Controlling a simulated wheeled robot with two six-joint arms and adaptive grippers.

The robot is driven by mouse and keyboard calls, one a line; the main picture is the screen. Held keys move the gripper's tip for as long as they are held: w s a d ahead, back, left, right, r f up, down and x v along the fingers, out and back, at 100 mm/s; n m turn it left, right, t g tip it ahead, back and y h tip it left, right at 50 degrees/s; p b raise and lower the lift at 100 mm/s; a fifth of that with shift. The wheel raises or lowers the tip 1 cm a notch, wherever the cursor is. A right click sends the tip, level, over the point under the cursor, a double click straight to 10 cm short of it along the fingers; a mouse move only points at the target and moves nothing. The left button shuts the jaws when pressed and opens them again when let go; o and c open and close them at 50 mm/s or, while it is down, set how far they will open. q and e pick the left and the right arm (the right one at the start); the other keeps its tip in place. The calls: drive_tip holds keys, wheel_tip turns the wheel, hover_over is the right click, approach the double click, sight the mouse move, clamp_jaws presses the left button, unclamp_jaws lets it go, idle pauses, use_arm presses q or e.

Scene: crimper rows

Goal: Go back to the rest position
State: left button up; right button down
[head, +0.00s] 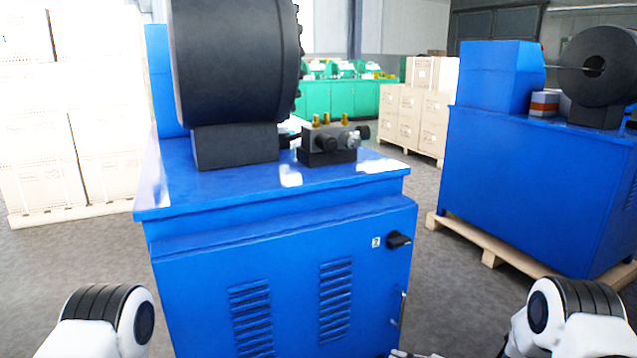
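My two white arms with black joints show at the bottom corners, the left arm (105,318) and the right arm (570,315). My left gripper is out of view below the frame. Only a small sliver at the bottom edge, probably the tip of my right gripper (415,354), shows in front of the blue cabinet. Its fingers are cut off, so I cannot tell whether it is open or holds anything.
A blue crimper cabinet (290,222) stands close ahead, with a black crimping head (228,65), a valve block (328,150) and a rotary switch (399,240). A second blue machine (530,180) stands right on a pallet. Boxes are stacked left (100,150) and behind (420,105). Grey floor lies between.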

drive_tip(key=s+a+f+m+g+h, duration=0.1)
drive_tip(key=s+f+m+g+h, duration=0.15)
drive_tip(key=s+f+m, duration=0.55)
drive_tip(key=s+f+m+g+h, duration=0.15)
drive_tip(key=s+f+h, duration=0.25)
drive_tip(key=s, duration=0.8)
drive_tip(key=s+d+m+g+h, duration=0.2)
drive_tip(key=s+d+m+g, duration=0.15)
drive_tip(key=s, duration=0.75)
drive_tip(key=s+d+m+g+h, duration=0.25)
drive_tip(key=s+m+g, duration=0.2)
drive_tip(key=s, duration=0.55)
use_arm(q)
wheel_tip(320, 180, up, 28)
drive_tip(key=p, duration=2.8)
drive_tip(key=shift+r, duration=0.25)
use_arm(e)
wheel_tip(320, 180, up, 28)
drive_tip(key=t, duration=0.1)
drive_tip(key=shift+w+d+f, duration=0.15)
drive_tip(key=shift+w, duration=0.05)
